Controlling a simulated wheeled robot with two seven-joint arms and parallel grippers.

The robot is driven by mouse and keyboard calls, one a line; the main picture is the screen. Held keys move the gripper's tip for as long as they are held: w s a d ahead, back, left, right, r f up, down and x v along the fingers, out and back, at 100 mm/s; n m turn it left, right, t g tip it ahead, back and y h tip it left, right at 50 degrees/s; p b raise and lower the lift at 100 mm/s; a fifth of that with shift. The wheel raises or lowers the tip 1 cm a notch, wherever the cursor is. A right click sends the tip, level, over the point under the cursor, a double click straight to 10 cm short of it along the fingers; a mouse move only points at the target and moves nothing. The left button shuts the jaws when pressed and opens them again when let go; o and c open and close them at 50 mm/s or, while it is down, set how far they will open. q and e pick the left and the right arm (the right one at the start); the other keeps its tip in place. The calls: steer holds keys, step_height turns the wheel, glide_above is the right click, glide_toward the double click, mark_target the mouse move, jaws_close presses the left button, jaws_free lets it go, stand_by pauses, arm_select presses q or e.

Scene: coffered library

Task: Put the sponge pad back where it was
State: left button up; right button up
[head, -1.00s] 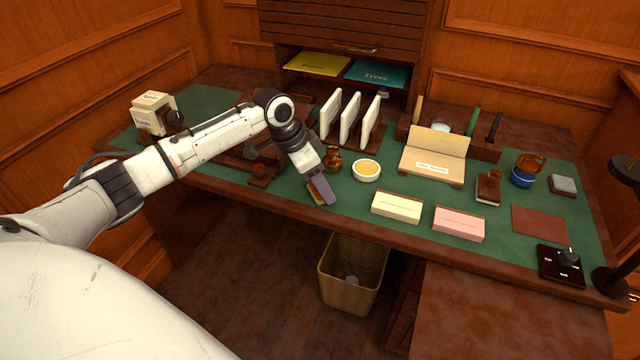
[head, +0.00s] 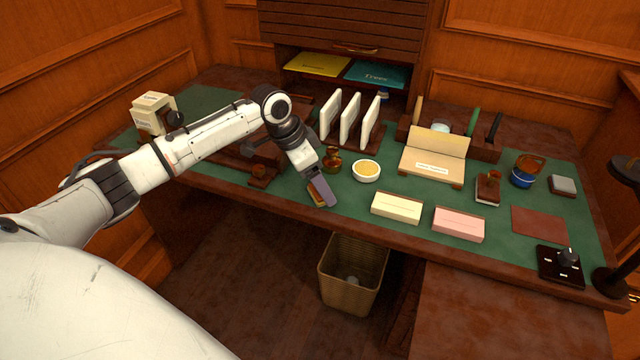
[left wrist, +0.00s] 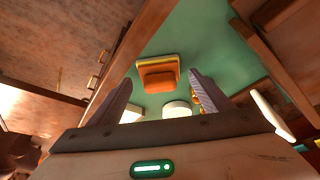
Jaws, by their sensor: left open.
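My left gripper (head: 321,191) is open, low over the front edge of the green desk mat. In the left wrist view its two fingers (left wrist: 160,82) stand apart. A small orange-and-yellow block (left wrist: 158,74) shows between and just past the fingertips, with no grip on it; in the head view (head: 315,193) the fingers partly hide it. A round white dish (head: 366,178) with a yellow spongy filling (head: 366,169) stands to the gripper's right. I cannot tell for certain which of the two is the sponge pad. My right gripper is out of view.
A small amber-brown object (head: 332,160) stands close behind the gripper. White upright dividers (head: 350,120) are farther back. A cream box (head: 396,208) and a pink box (head: 459,223) lie to the right. A wicker bin (head: 352,275) stands on the floor below the desk edge.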

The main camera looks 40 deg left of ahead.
arm_select(q)
steer(key=v, duration=1)
steer(key=shift+r+p, duration=0.35)
steer(key=shift+r, duration=0.05)
